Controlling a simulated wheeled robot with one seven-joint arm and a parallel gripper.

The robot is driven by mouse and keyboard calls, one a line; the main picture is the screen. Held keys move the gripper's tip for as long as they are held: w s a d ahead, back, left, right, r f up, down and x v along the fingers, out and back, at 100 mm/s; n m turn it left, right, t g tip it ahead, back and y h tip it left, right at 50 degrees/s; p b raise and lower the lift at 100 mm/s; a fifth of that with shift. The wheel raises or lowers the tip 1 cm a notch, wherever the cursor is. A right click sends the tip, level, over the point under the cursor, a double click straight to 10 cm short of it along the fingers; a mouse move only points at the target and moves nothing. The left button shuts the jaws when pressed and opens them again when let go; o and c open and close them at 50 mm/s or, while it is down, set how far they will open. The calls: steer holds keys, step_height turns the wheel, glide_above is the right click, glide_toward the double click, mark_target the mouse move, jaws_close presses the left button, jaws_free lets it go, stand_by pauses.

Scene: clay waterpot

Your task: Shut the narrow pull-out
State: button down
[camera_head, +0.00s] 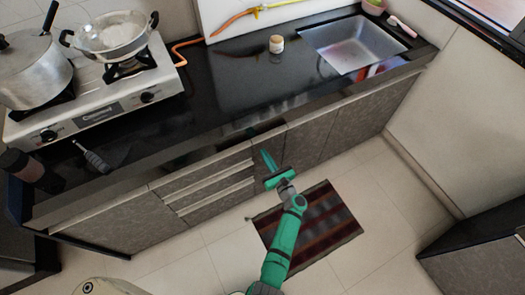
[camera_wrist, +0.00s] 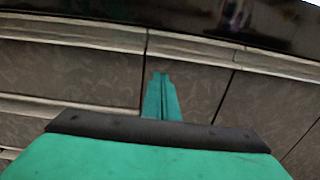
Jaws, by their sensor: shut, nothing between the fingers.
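My gripper (camera_head: 266,155) is green with a dark palm, and its fingers are shut together with nothing between them. It points at the grey cabinet fronts under the black counter, close to the vertical seam right of the drawer stack (camera_head: 208,184). In the wrist view my gripper (camera_wrist: 160,78) lies in front of a grey panel (camera_wrist: 189,88), just right of a dark vertical seam. I cannot tell whether the fingertips touch it. Several drawer fronts with pale edges are stacked left of it. Which front is the narrow pull-out, and how far it stands out, I cannot tell.
The black counter (camera_head: 225,85) carries a stove (camera_head: 98,95) with a pot and a pan, a small jar (camera_head: 276,44) and a sink (camera_head: 350,45). A striped mat (camera_head: 325,222) lies on the tiled floor below my arm. A dark-topped cabinet (camera_head: 480,250) stands at lower right.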

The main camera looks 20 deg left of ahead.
steer(key=v, duration=1)
steer(key=shift+s+f, duration=0.1)
steer(key=shift+s, duration=0.05)
steer(key=s+d+f+n+g+h, duration=0.2)
steer(key=s+d+f+n+h, duration=0.3)
steer(key=s+f, duration=0.5)
steer(key=s+d+r+n+h, duration=0.1)
steer(key=s+d+n+h, duration=0.4)
steer(key=s, duration=0.7)
steer(key=s+r+n+t+h, duration=0.1)
steer(key=s+r+n, duration=0.3)
steer(key=r, duration=0.6)
steer(key=s+d+r+n+t+h, duration=0.1)
steer(key=s+r+n, duration=0.4)
steer(key=r, duration=0.6)
steer(key=s+r+n+t+h, duration=0.1)
steer(key=s+r+n+t, duration=0.2)
steer(key=r+n, duration=0.4)
step_height(320, 180, up, 3)
steer(key=shift+s+d+r, duration=0.15)
steer(key=shift+s+d, duration=0.15)
steer(key=shift+s, duration=0.5)
